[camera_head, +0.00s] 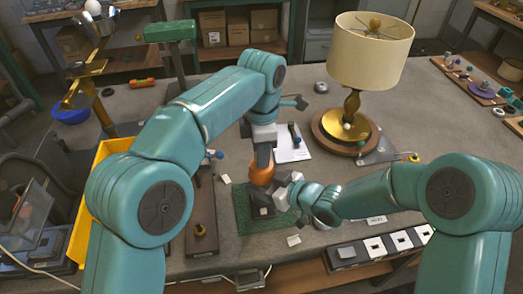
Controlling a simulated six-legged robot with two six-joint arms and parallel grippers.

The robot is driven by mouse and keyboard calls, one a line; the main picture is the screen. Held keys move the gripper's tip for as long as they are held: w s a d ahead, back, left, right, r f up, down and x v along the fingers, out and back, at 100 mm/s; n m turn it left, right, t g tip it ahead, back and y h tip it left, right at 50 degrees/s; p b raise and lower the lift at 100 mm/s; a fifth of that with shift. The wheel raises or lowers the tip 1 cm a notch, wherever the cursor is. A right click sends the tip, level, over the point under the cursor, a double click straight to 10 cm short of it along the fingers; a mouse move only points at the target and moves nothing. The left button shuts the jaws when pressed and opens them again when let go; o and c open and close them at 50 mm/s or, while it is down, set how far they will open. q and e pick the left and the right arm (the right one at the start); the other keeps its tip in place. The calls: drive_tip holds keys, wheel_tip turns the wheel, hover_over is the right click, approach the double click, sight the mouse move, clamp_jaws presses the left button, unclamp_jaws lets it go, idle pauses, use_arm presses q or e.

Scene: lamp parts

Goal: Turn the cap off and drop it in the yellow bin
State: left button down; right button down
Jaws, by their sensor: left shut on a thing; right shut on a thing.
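An orange part (261,174), which looks like the cap, stands above a green mat (245,238) in the middle of the table. My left gripper (263,160) points down from above and is shut on the orange part's top. My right gripper (271,195) comes in from the right, just below, and is shut on a dark body (257,197) under the orange part. The grippers hide much of both, so I cannot tell how they join. The yellow bin (83,218) is at the left, partly behind my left arm.
A lamp with a cream shade (370,50) stands at the back right. A white sheet (293,150) lies behind the grippers. A dark board (200,215) lies left of the mat. White squares (375,247) line the front right edge. A blue bowl (70,113) is far left.

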use_arm(q)
drive_tip(key=shift+r, duration=0.2)
use_arm(e)
drive_tip(key=shift+s+f, duration=0.2)
drive_tip(key=shift+f, duration=0.2)
use_arm(q)
drive_tip(key=shift+r, duration=0.95)
drive_tip(key=shift+s+r, duration=0.1)
drive_tip(key=shift+r, duration=1.8)
use_arm(e)
drive_tip(key=shift+c, duration=0.8)
unclamp_jaws()
drive_tip(key=shift+w+r, duration=0.15)
drive_tip(key=shift+w, duration=0.05)
